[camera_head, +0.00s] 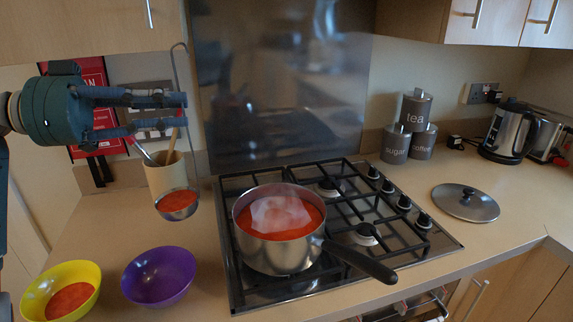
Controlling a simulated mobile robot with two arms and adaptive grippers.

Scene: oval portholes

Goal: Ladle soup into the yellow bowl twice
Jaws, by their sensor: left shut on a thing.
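My left gripper (183,107) is shut on the upright handle of a metal ladle (178,203). The ladle hangs in the air above the counter, between the utensil pot and the saucepan, and its cup holds red soup. The yellow bowl (87,271) stands at the lower left with some red soup in it. A steel saucepan (279,252) of red soup (303,214) sits on the front left of the hob, with a pale patch like steam over the soup. My right gripper is not in view.
An empty purple bowl (160,277) stands right of the yellow bowl. A utensil pot (163,176) is behind the ladle. The saucepan's black handle (362,262) points to the front right. A lid (465,202) lies on clear counter right of the hob (432,243).

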